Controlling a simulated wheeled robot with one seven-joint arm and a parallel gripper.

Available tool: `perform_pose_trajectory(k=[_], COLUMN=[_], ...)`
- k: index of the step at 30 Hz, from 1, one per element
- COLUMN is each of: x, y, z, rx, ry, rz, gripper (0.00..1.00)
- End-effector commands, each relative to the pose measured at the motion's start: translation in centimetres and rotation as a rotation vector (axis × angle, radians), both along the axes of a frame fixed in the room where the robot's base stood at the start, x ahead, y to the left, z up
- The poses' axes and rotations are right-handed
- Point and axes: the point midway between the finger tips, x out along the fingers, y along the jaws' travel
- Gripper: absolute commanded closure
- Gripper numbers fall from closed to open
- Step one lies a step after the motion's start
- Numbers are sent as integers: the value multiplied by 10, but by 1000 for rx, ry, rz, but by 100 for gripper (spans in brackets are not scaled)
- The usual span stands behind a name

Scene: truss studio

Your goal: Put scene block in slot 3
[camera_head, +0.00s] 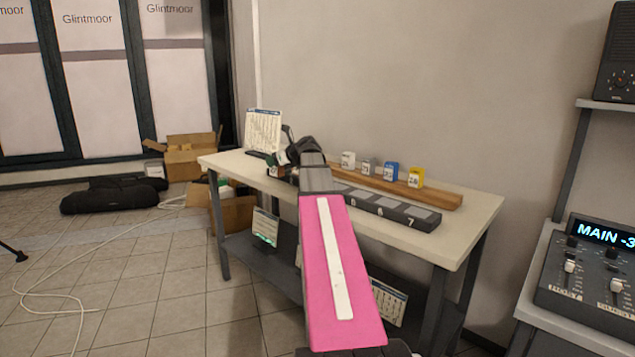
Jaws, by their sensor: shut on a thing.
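My gripper (281,160) is at the far left part of the table, at the end of my pink arm. It is shut on a small block (273,168), of which only a dark green and white edge shows; its number cannot be read. The dark slot strip (430,218) lies along the table to the right of my gripper. Its numbers 6 and 7 show at the right end; my arm hides the left end, slot 3 included. White (348,159), grey (369,167), blue (391,172) and yellow (416,177) blocks stand on the wooden rail (443,195) behind the strip.
The pale table (470,218) stands against the wall. A calendar-like card (263,132) stands at its back left, close behind my gripper. The table's right end is clear. A mixer (590,270) sits on a separate desk at right. Cardboard boxes (190,158) are on the floor.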

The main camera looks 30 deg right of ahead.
Motion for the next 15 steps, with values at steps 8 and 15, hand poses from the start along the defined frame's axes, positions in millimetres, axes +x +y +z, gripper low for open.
perform_pose_trajectory(k=[8, 15], x=[27, 20], y=[-50, -71], z=[69, 69], rx=[-1, 1], ry=[-2, 2], rz=[-116, -137], gripper=[83, 83])
